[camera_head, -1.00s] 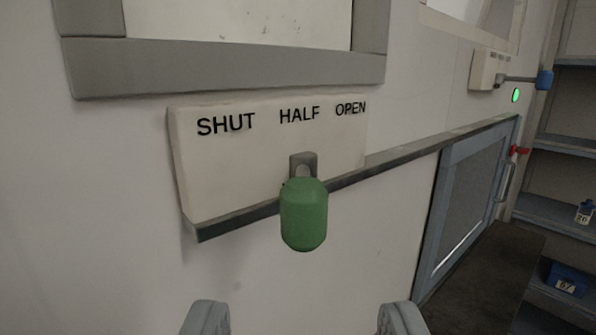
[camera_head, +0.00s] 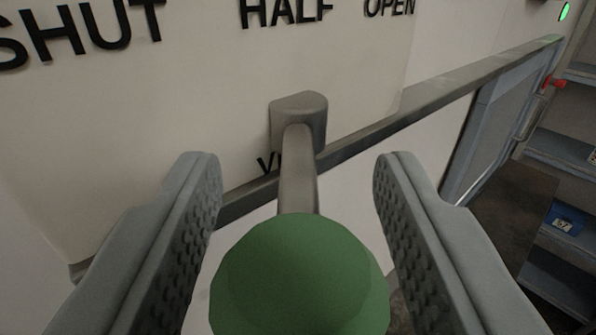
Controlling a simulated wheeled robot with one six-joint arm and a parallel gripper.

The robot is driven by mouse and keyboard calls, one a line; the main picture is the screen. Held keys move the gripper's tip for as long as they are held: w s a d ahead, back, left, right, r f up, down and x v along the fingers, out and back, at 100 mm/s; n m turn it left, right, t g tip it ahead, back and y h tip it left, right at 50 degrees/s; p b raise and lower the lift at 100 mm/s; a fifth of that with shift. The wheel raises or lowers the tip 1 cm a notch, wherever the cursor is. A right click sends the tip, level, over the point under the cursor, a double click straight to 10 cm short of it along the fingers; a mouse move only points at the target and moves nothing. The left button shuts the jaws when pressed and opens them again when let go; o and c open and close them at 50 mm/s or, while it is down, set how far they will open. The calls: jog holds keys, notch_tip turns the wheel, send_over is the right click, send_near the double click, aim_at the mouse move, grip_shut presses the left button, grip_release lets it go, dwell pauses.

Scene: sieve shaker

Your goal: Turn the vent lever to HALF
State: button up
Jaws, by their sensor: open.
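The vent lever has a grey pivot block (camera_head: 299,120), a grey stem (camera_head: 298,180) and a green knob (camera_head: 298,275) that sticks out toward the camera. It is mounted on a white panel (camera_head: 200,95) lettered SHUT, HALF and OPEN. The pivot sits below the word HALF (camera_head: 286,11). Lettering under the pivot is mostly hidden by the stem. My gripper (camera_head: 296,170) is open, with one ridged finger on each side of the stem and knob. Gaps show between the fingers and the stem; whether a finger touches the knob I cannot tell.
A grey rail (camera_head: 450,92) runs along the wall to the right behind the lever. A blue-framed door (camera_head: 500,125) with a red-tipped handle, a green light (camera_head: 564,12) and blue shelves (camera_head: 560,160) stand further right.

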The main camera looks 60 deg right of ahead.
grip_shut()
jog(key=shift+s, duration=0.1)
jog(key=shift+s+d+n+t+y, duration=0.45)
jog(key=shift+d+n+t+y, duration=0.1)
jog(key=shift+n+t+y, duration=0.9)
jog(key=shift+s+d+n+t+y, duration=0.5)
jog(key=shift+n+t+y, duration=0.6)
jog(key=shift+y, duration=0.6)
jog(key=shift+s+d+n+t+y, duration=0.35)
jog(key=shift+d+n+t+y, duration=0.3)
jog(key=shift+n+t+y, duration=0.65)
jog(key=shift+y, duration=0.35)
grip_release()
